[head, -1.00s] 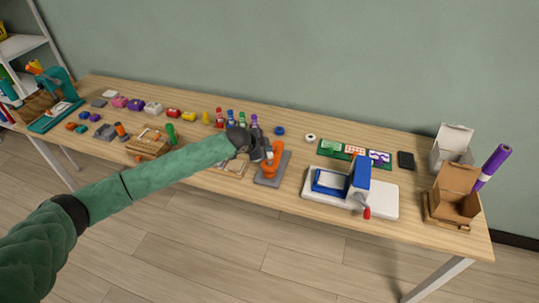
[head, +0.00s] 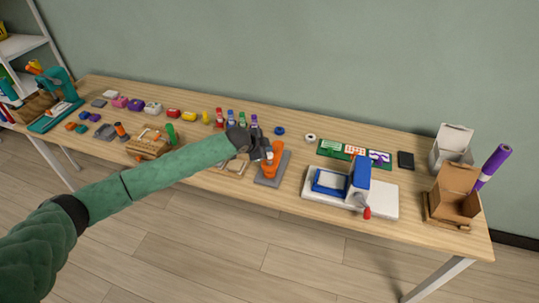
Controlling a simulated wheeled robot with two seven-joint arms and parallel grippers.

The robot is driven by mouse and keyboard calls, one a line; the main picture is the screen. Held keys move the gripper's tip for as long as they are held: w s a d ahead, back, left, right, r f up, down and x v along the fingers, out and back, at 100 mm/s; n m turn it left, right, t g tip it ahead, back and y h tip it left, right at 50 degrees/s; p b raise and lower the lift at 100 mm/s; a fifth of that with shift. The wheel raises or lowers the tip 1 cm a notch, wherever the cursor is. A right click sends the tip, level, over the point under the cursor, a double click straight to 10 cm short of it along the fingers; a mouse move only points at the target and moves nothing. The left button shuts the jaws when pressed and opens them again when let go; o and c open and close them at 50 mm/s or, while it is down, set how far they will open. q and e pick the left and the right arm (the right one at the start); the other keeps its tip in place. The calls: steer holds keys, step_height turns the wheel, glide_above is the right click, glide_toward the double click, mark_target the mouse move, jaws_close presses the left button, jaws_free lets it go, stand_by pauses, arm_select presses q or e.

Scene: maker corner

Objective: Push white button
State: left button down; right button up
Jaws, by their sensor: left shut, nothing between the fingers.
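A small white block-like item (head: 153,108) sits in the back row on the left half of the table, right of a purple one (head: 136,104). It looks like the white button, but it is too small to make out its top. My left gripper (head: 267,156) is shut and empty. It is well to the right of the white item, at the orange tool on a grey base (head: 271,176); I cannot tell whether it touches that tool. My left arm crosses the front of the table. My right gripper is not in view.
Several coloured bottles (head: 230,117) stand behind my left gripper. A white and blue device with a red-tipped crank (head: 385,200) is to the right, near an open cardboard box (head: 455,200). A wooden block holder (head: 148,149) stands at the front left. A white ring (head: 310,138) lies at the back.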

arm_select(q)
steer(key=shift+f, duration=0.5)
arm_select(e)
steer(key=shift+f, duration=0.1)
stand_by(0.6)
